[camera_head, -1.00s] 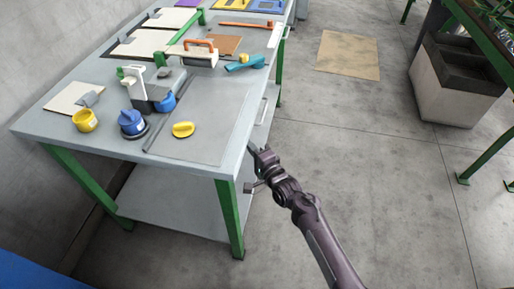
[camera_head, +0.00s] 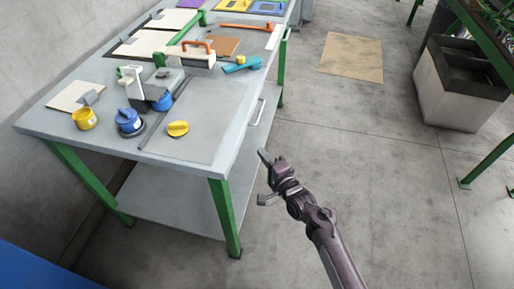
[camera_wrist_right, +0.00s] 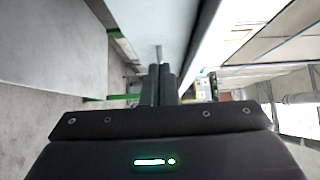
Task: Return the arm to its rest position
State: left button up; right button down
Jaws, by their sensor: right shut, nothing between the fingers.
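My right gripper (camera_head: 264,156) is just off the right edge of the grey workbench (camera_head: 200,160), over the floor and apart from the bench. In the right wrist view its two fingers (camera_wrist_right: 160,84) are together with nothing between them. My right arm comes in from the bottom right of the head view. My left gripper is not in view.

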jog(key=v, duration=0.5)
jog(key=s+d+f+n+g+h, duration=0.1)
jog(key=s+d+f+n+g, duration=0.1)
jog(key=s+f, duration=0.5)
jog(key=s+d+f+n+g+h+p, duration=0.1)
jog(key=s+f+n+g+h, duration=0.15)
jog(key=f, duration=0.75)
jog(key=s+d+f+n+g+h, duration=0.1)
jog(key=s+d+f+n+g, duration=0.1)
jog(key=s+f, duration=0.55)
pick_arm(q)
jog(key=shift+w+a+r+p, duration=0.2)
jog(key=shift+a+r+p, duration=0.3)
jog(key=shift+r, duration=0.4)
pick_arm(e)
jog(key=s+d+f+n+g+h, duration=0.1)
jog(key=s+d+f+n+g, duration=0.1)
jog(key=s+f, duration=0.3)
jog(key=s+d+f+n+g+h, duration=0.2)
jog(key=s+d+f, duration=0.3)
jog(key=s, duration=0.8)
jog(key=s+d+f+n+g+h, duration=0.1)
jog(key=s+d+f+n+g, duration=0.3)
jog(key=s, duration=0.5)
notch_tip(320, 180, down, 2)
jog(key=shift+f, duration=0.1)
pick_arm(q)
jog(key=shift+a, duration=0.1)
